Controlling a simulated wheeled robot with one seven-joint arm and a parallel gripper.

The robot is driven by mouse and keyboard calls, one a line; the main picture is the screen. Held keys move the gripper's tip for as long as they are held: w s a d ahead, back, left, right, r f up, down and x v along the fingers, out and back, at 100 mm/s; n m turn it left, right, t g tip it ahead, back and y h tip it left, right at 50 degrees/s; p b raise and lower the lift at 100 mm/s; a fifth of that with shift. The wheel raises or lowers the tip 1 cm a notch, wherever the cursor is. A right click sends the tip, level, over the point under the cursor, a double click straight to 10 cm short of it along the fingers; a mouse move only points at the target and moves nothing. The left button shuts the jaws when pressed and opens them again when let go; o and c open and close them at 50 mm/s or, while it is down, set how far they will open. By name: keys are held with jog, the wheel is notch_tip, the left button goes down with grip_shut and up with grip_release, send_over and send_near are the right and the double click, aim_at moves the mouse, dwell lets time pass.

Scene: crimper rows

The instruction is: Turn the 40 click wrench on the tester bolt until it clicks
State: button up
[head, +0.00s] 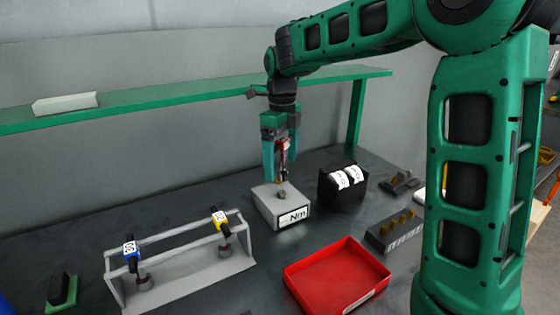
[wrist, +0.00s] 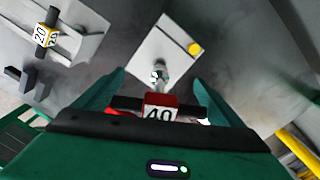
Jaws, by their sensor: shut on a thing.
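The 40 click wrench is in my gripper (head: 281,172). Its red block with a white 40 label (wrist: 160,112) sits between the fingers in the wrist view, and red also shows between them in the head view. The tester (head: 290,212) is a light grey box with an Nm panel on its front. The tester bolt (head: 282,195) is a small dark stub on its top, just below my gripper. The tester (wrist: 150,40) also shows ahead of the fingers in the wrist view. I cannot tell whether the wrench touches the bolt.
A grey rack (head: 190,274) at the left front holds a blue 30 wrench (head: 130,250) and a yellow 20 wrench (head: 220,218). A black bin (head: 341,203) with white rolls stands right of the tester. A red tray (head: 338,276) lies in front. A green shelf (head: 180,104) runs behind.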

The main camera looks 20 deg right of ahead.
aim_at(281, 174)
jog(key=n, duration=0.6)
jog(key=shift+f+n, duration=0.2)
jog(key=shift+n, duration=0.2)
jog(key=n, duration=0.5)
jog(key=shift+s+f, duration=0.1)
jog(key=shift+f, duration=1.5)
jog(key=shift+f, duration=1)
jog(key=m, duration=0.3)
jog(key=shift+m, duration=1)
